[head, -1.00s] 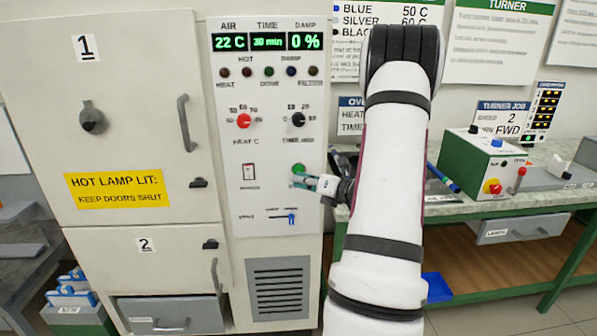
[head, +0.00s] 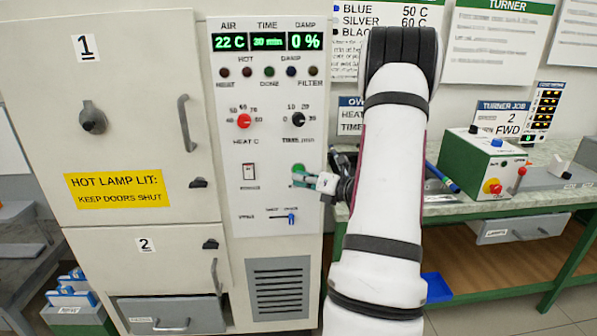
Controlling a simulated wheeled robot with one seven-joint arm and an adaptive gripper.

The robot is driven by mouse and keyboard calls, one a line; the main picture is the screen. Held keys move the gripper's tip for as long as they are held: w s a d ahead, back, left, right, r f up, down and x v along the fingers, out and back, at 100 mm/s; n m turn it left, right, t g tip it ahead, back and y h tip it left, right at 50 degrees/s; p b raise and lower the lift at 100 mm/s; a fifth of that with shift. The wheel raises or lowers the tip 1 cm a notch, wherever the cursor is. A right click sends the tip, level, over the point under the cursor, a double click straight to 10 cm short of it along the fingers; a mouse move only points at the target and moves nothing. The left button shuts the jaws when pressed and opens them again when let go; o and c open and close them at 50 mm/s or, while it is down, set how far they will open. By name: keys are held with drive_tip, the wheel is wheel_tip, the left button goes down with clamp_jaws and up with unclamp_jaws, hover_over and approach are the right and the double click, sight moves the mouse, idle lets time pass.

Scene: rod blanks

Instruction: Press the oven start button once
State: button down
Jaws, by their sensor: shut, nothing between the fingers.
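The oven (head: 140,130) stands at the left with its control panel (head: 268,215) facing me. The green start button (head: 298,168) is on the panel's right side, partly hidden by my gripper. My gripper (head: 297,178) is shut and empty, its fingertips at the lower edge of the button. I cannot tell whether they touch it. The display (head: 267,41) reads 22 C, 30 min and 0 %. The indicator lamps below it look dark, the green one (head: 269,72) included.
A red heat knob (head: 243,121), a black time knob (head: 298,119), a rocker switch (head: 248,171) and a blue slider (head: 291,218) share the panel. The turner (head: 480,165) stands on a bench at the right. Oven door handles (head: 187,124) stick out at the left.

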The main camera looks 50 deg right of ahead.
drive_tip(key=shift+w+d, duration=0.25)
idle(0.5)
drive_tip(key=shift+s, duration=0.1)
drive_tip(key=shift+s+a, duration=0.45)
drive_tip(key=shift+a, duration=0.15)
idle(0.3)
drive_tip(key=shift+s+a+p, duration=0.45)
drive_tip(key=shift+s+a, duration=1.2)
drive_tip(key=shift+a, duration=0.25)
